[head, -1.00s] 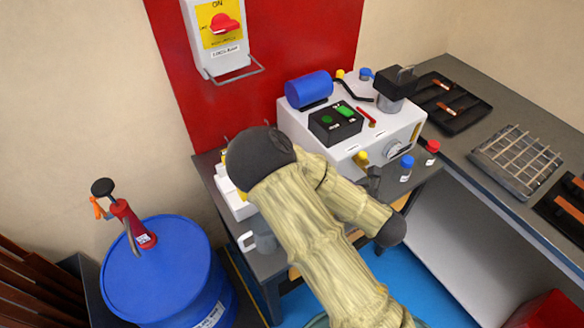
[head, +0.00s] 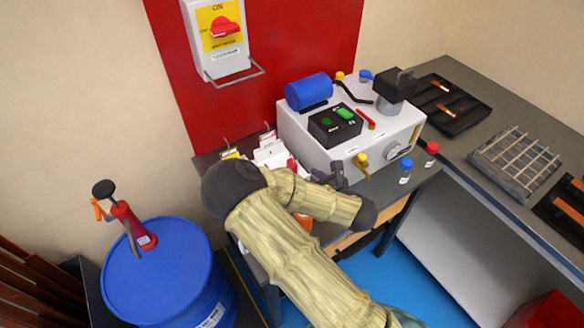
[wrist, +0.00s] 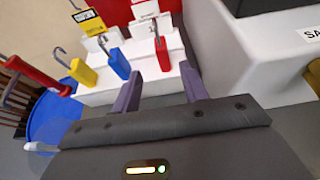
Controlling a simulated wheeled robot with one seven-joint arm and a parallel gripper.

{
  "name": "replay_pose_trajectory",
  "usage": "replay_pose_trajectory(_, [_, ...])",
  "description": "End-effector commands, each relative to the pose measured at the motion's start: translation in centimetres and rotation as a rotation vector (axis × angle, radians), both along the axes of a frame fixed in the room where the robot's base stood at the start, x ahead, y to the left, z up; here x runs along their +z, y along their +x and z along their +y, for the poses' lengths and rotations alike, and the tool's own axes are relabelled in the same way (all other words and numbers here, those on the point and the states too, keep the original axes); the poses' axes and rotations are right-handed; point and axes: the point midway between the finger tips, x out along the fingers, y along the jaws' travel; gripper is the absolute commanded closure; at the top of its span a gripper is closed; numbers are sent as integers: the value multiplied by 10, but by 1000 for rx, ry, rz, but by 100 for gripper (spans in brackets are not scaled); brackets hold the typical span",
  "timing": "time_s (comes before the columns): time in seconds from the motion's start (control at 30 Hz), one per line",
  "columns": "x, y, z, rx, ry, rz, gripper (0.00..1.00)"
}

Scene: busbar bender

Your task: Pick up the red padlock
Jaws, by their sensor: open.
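The red padlock (wrist: 162,53) stands upright on a white stepped stand (wrist: 150,70) in the wrist view, its shackle upward. My gripper (wrist: 160,90) is open and empty. Its two purple-grey fingers are apart, and the padlock shows beyond them, between their tips in the picture. No contact shows. In the head view a small red patch (head: 291,166), likely this padlock, shows at the right of the white stand (head: 270,153), just left of my gripper. My arm hides the front of the stand there.
A blue padlock (wrist: 118,63) and a yellow padlock (wrist: 83,74) stand left of the red one, with tags behind. The white machine (head: 350,140) is close on the right. Blue-capped (head: 405,171) and red-capped (head: 431,153) bottles stand before it. A blue drum (head: 160,275) is at left.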

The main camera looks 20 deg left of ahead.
Motion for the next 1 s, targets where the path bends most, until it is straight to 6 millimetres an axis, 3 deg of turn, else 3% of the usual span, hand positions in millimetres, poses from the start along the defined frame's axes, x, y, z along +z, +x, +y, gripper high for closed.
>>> replay_pose_trajectory(0.3, [-18, 30, 35, 2, 1, 0, 56])
replay_pose_trajectory(0.77, [-22, 35, 41, 1, 1, 1, 56])
replay_pose_trajectory(1.0, [-33, 53, 57, 1, 2, 1, 56])
